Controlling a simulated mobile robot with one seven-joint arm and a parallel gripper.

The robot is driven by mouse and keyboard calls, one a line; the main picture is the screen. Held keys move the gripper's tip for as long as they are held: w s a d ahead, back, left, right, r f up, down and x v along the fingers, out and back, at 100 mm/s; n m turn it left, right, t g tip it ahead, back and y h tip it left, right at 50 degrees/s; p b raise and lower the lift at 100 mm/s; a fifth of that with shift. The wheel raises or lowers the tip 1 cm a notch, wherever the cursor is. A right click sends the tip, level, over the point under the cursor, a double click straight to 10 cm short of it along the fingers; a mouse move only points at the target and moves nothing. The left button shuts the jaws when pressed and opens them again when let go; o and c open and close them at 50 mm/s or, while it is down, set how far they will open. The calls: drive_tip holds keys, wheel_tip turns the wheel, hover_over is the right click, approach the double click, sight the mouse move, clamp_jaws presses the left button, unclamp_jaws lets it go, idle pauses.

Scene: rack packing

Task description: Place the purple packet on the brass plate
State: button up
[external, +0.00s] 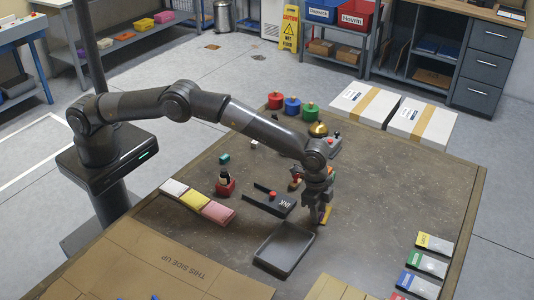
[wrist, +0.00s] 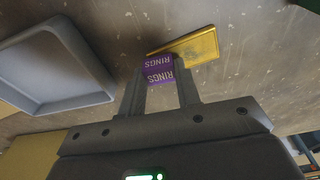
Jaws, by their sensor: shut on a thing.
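The purple packet (wrist: 158,70), marked RINGS, is held between the fingertips of my gripper (wrist: 160,80) in the wrist view. The brass plate (wrist: 200,46) is a flat gold rectangle just beyond the packet there, partly covered by it. I cannot tell whether the packet touches the plate. In the external view my gripper (external: 322,208) points down, low over the table, and mostly hides the packet and plate; only small bits of purple and gold show beneath the fingers.
A grey tray (external: 284,249) lies in front of my gripper, to its left. Several colored cards (external: 428,262) lie along the right edge. Table to the right of my gripper is clear.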

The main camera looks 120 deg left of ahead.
drive_tip(key=shift+f, duration=0.15)
drive_tip(key=o, duration=1)
drive_tip(key=shift+c, duration=0.2)
wheel_tip(320, 180, up, 12)
drive_tip(key=s, duration=0.2)
drive_tip(key=shift+r, duration=0.2)
